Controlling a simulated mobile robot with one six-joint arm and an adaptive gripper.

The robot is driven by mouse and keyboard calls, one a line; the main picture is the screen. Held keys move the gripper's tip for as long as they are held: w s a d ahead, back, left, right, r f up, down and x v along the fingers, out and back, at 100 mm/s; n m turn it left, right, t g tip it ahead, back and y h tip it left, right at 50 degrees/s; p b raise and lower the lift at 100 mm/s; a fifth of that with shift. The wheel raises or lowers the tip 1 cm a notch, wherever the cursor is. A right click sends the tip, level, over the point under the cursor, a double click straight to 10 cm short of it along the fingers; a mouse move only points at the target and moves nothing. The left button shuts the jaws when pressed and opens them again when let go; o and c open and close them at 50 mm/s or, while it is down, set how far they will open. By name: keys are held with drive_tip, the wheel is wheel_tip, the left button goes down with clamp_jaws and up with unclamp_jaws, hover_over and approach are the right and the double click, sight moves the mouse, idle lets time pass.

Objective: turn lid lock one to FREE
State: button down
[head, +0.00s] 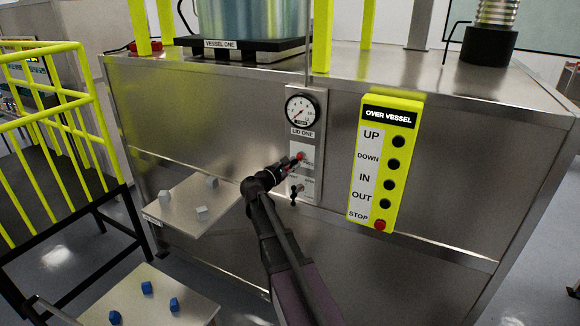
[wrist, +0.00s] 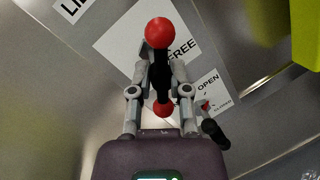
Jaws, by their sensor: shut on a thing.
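The lid lock one handle (wrist: 160,75) is a black bar with a red ball at each end, seen close in the wrist view. Its bar stands nearly upright in that picture, beside the white plate marked FREE (wrist: 182,48). My gripper (wrist: 161,78) has a finger on each side of the bar and is shut on it. In the head view, my gripper (head: 285,166) is at the LID ONE panel (head: 318,140), below the gauge. A red ball of the handle (head: 300,156) shows there; the rest is mostly hidden by my gripper.
A smaller valve lever (head: 296,193) with an OPEN and CLOSED plate (wrist: 210,91) sits just below. The yellow OVER VESSEL button box (head: 377,210) stands to the right. A shelf with grey blocks (head: 175,228) juts out at the left, near my arm.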

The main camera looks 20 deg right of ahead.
drive_tip(key=n, duration=0.1)
drive_tip(key=n+b, duration=0.1)
drive_tip(key=n, duration=0.1)
drive_tip(key=shift+s+d+f+n+t+h, duration=0.1)
drive_tip(key=shift+s+d+n+t+h, duration=0.05)
drive_tip(key=shift+d+n+t+h, duration=0.2)
drive_tip(key=shift+n+t+b, duration=0.45)
drive_tip(key=shift+n+b, duration=0.2)
drive_tip(key=shift+n, duration=1.1)
drive_tip(key=c, duration=0.8)
unclamp_jaws()
drive_tip(key=shift+c, duration=0.2)
drive_tip(key=shift+o, duration=1)
drive_tip(key=shift+d, duration=0.15)
drive_tip(key=shift+a, duration=0.2)
drive_tip(key=shift+r, duration=0.2)
